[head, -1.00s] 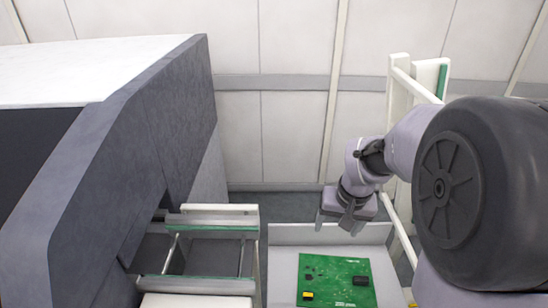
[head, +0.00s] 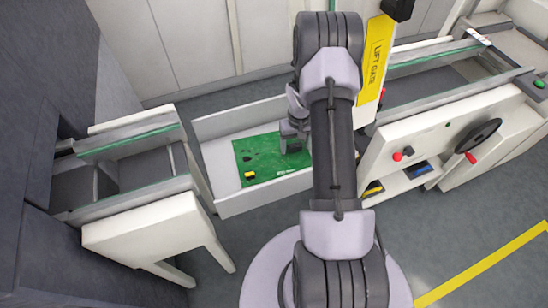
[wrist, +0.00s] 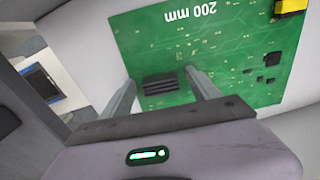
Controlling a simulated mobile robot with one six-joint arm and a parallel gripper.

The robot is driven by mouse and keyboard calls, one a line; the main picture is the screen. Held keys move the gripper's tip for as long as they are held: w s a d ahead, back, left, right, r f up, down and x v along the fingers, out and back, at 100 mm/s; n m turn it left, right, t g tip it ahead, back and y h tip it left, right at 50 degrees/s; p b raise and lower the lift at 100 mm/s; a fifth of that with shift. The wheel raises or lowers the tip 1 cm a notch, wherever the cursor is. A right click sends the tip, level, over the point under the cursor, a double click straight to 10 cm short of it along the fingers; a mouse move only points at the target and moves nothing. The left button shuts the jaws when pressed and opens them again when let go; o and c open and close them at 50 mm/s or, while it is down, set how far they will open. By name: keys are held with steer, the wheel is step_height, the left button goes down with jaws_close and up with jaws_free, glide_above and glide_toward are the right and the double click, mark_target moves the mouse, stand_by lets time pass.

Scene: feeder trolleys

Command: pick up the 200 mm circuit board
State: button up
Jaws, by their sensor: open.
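The green circuit board (head: 258,162) lies flat in a white tray in the head view. It carries a yellow part, small black parts and a dark ribbed block. The wrist view shows the board (wrist: 225,50) with "200 mm" printed upside down. My gripper (head: 293,140) is over the board's right part in the head view and hides some of it. In the wrist view the open, empty fingers of my gripper (wrist: 160,80) point at the board's near edge, with the black ribbed block between them. I cannot tell the height of the fingertips above the board.
The white tray (head: 235,120) has raised walls around the board. A railed feeder (head: 130,150) stands to the left. To the right is a white trolley (head: 450,140) with a handwheel, a red knob and a yellow "LIFT GATE" sign (head: 374,60). Grey floor lies in front.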

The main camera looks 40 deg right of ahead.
jaws_close()
steer(key=shift+r, duration=0.15)
